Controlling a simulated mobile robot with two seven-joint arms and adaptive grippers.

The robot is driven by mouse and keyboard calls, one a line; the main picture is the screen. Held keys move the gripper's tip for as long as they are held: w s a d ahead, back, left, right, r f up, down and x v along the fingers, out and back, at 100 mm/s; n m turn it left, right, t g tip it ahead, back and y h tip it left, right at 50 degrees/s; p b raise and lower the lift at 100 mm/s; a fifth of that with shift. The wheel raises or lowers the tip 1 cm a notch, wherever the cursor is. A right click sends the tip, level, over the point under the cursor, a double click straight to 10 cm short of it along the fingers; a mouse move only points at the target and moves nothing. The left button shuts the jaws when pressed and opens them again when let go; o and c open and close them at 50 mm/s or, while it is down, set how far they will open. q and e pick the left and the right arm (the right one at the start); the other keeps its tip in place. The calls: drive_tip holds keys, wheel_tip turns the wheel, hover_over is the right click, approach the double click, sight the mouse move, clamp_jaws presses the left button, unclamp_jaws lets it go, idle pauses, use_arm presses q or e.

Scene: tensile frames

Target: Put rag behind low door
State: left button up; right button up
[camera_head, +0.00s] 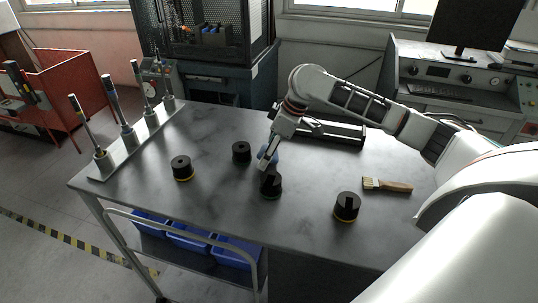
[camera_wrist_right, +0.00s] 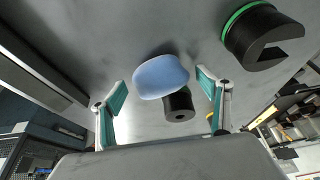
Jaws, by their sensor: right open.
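A pale blue rounded piece, which looks like the rag (camera_wrist_right: 160,77), lies on the grey table top. It shows between and just beyond the fingertips of my right gripper (camera_wrist_right: 162,90) in the right wrist view. The gripper is open, with its teal finger pads apart on either side of the rag and no visible grip on it. In the head view, my right gripper (camera_head: 265,161) points down near the table's middle and partly hides the rag (camera_head: 271,151). My left gripper is not in view. I cannot make out a low door for certain.
Several black slotted weights stand on the table (camera_head: 215,215); one (camera_head: 270,185) is close to my right gripper. A brush (camera_head: 387,185) lies at the right. A rack of upright tools (camera_head: 142,137) stands at the left edge. A long dark fixture (camera_head: 335,131) lies at the back.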

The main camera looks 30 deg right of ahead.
drive_tip(key=c, duration=1.2)
drive_tip(key=shift+r, duration=0.2)
